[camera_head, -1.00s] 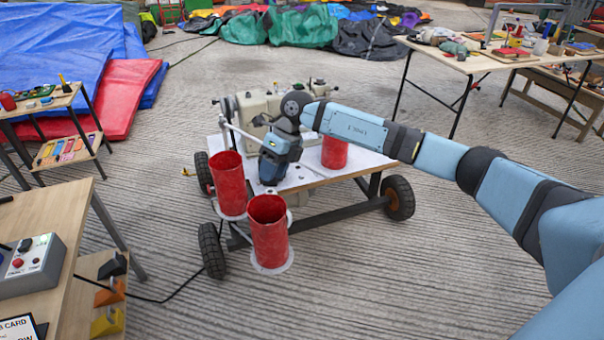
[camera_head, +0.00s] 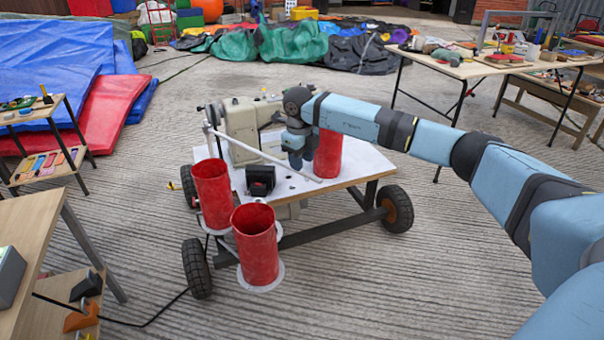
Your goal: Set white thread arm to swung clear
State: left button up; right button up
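The white thread arm (camera_head: 247,148) is a thin rod. It runs from a post at the left of the cream sewing machine (camera_head: 242,122) down and right across the cart's white top (camera_head: 345,178). Its far end lies near the red cylinder (camera_head: 327,158) at the back. My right gripper (camera_head: 297,162) points down beside that cylinder, just above the rod in the picture. Its fingers are small and dark, so I cannot tell if they are open or touch the rod. My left gripper is not in view.
A small black block (camera_head: 261,180) sits on the cart top. Two red cylinders, one at the left (camera_head: 212,192) and one in front (camera_head: 256,246), stand at the cart's near edge. A wooden table (camera_head: 30,240) is at the left. Open floor lies right of the cart.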

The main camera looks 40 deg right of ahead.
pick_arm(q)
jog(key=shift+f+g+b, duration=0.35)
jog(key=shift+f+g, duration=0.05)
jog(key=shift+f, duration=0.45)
pick_arm(e)
jog(key=shift+d+f, duration=0.1)
jog(key=shift+f, duration=1.55)
grip_shut()
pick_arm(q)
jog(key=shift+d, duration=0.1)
pick_arm(e)
jog(key=shift+d, duration=0.1)
